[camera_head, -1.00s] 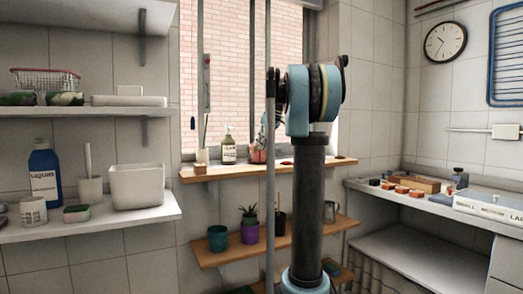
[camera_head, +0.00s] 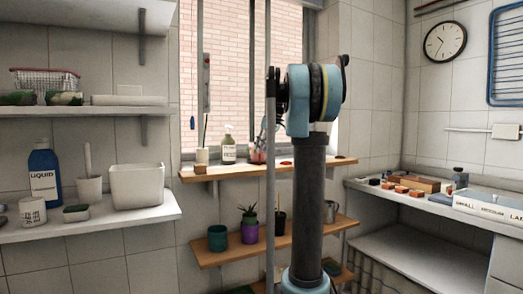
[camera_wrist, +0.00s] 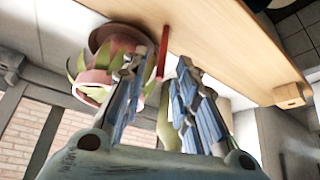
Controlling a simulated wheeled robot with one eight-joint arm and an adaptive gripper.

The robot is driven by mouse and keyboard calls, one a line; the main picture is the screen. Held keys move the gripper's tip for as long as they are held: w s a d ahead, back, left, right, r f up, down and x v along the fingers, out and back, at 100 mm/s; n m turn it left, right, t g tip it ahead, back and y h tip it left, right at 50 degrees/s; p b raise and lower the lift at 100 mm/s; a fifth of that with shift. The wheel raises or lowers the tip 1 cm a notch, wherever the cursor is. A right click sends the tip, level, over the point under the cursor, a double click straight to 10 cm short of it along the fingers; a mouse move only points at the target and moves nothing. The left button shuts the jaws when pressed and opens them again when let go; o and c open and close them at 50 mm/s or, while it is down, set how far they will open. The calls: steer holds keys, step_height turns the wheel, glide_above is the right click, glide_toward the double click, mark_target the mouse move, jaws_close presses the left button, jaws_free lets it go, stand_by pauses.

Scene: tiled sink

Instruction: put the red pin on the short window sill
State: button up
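In the wrist view, a thin red strip (camera_wrist: 164,52), which looks like the red pin, shows at the wooden sill (camera_wrist: 225,40). It reaches from beyond my fingertips back into the gap between them. My gripper (camera_wrist: 162,62) has its two fingers apart, with the red strip nearer the left finger. I cannot tell whether the strip touches that finger. In the head view, a small flat red thing (camera_head: 286,162) lies on the upper window sill (camera_head: 225,172). It may be the same pin. My gripper is mostly hidden behind my arm there.
A pink pot with a plant (camera_wrist: 105,60) is close to my left finger in the wrist view. A lower wooden shelf (camera_head: 225,252) holds several pots.

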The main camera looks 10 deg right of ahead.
steer(key=v, duration=1.2)
steer(key=s+a+f+m+g+h, duration=0.1)
steer(key=s+f+m, duration=0.3)
steer(key=s+f, duration=1.6)
steer(key=s+a+f+m+g+h, duration=0.1)
steer(key=s+a+f+m+h, duration=0.1)
steer(key=s+f, duration=1.8)
step_height(320, 180, down, 9)
steer(key=shift+s+a+m+h, duration=0.4)
steer(key=shift+a+m, duration=0.15)
steer(key=shift+m, duration=0.35)
steer(key=shift+w+f, duration=0.2)
steer(key=shift+w, duration=0.25)
steer(key=shift+c, duration=0.2)
